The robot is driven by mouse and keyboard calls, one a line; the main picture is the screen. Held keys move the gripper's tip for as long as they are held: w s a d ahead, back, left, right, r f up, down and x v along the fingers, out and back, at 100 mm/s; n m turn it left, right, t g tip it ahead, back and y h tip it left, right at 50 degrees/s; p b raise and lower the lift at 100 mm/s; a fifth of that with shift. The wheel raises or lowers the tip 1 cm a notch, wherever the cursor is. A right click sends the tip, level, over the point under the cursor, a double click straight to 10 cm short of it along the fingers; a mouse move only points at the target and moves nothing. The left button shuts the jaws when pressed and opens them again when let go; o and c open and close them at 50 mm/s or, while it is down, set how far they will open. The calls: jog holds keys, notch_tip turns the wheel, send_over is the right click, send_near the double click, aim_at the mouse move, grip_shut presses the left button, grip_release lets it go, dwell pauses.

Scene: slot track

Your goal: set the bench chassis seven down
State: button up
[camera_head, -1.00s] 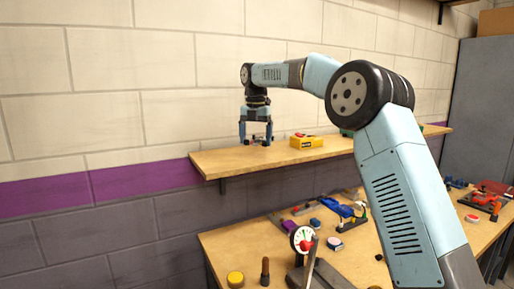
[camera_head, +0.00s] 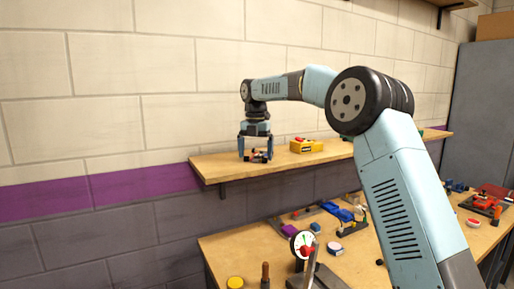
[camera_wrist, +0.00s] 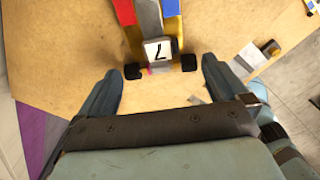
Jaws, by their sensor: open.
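The chassis (camera_wrist: 158,50) carries a white label with a black 7 and has black wheels at its near end. Red, grey, blue and yellow parts show on it in the wrist view. It rests on the wooden wall shelf (camera_head: 210,167), with its far end cut off by the frame. In the head view it is a small dark and red shape (camera_head: 258,156), partly hidden by the fingers. My gripper (camera_head: 256,158) points down over the shelf. In the wrist view its fingers (camera_wrist: 161,70) are spread wide, with the chassis just beyond and between their tips, apart from both.
A yellow box (camera_head: 306,146) stands on the shelf to the right. A grey and white piece with a brown end (camera_wrist: 252,57) lies right of the chassis. The workbench (camera_head: 225,250) below holds a dial gauge (camera_head: 303,243) and several small parts. The shelf's left end is bare.

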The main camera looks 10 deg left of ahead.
notch_tip(320, 180, up, 12)
dwell(0.6)
jog(key=shift+s+r, duration=0.1)
jog(key=s+d+r+m+t, duration=0.2)
jog(key=s+d+m+t, duration=0.1)
jog(key=s+d+m, duration=1.65)
jog(key=s+d+f+m+t, duration=0.1)
jog(key=s+d+f+m, duration=0.6)
jog(key=s, duration=0.5)
jog(key=s+d+f+m+t, duration=0.1)
jog(key=s+d+f+m, duration=0.6)
jog(key=s+f, duration=0.3)
jog(key=shift+s+d+t, duration=0.2)
jog(key=shift+s+t, duration=0.1)
jog(key=shift+s, duration=0.6)
